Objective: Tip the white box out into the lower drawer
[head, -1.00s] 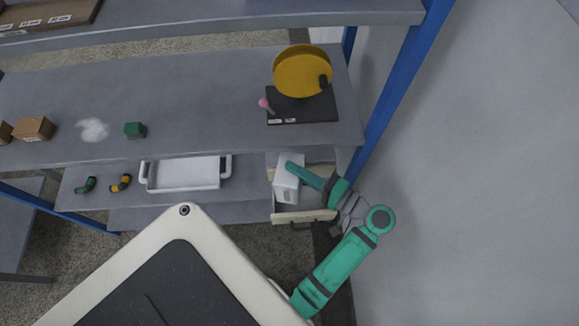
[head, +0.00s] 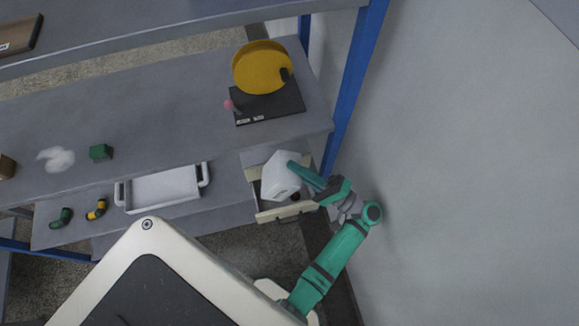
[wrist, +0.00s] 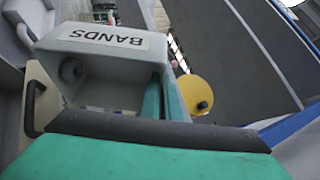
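The white box (head: 281,176) is tilted over the open lower drawer (head: 268,216), which has a cream front and dark handle. In the wrist view the box (wrist: 105,65) carries a BANDS label, and a small round grey shape (wrist: 72,70) shows inside it; I cannot tell if it is loose. My gripper (head: 298,169) is shut on the right side of the box; its teal fingers (wrist: 161,98) lie along that wall. A small dark red thing (head: 296,196) shows at the drawer, beside the box. The box hides most of the drawer's inside.
The shelf above the drawer holds a yellow disc (head: 262,67) on a black base (head: 270,104), a green block (head: 100,152) and a whitish heap (head: 56,159). A white tray (head: 163,190) stands left of the drawer. A blue post (head: 355,95) rises close by at the right.

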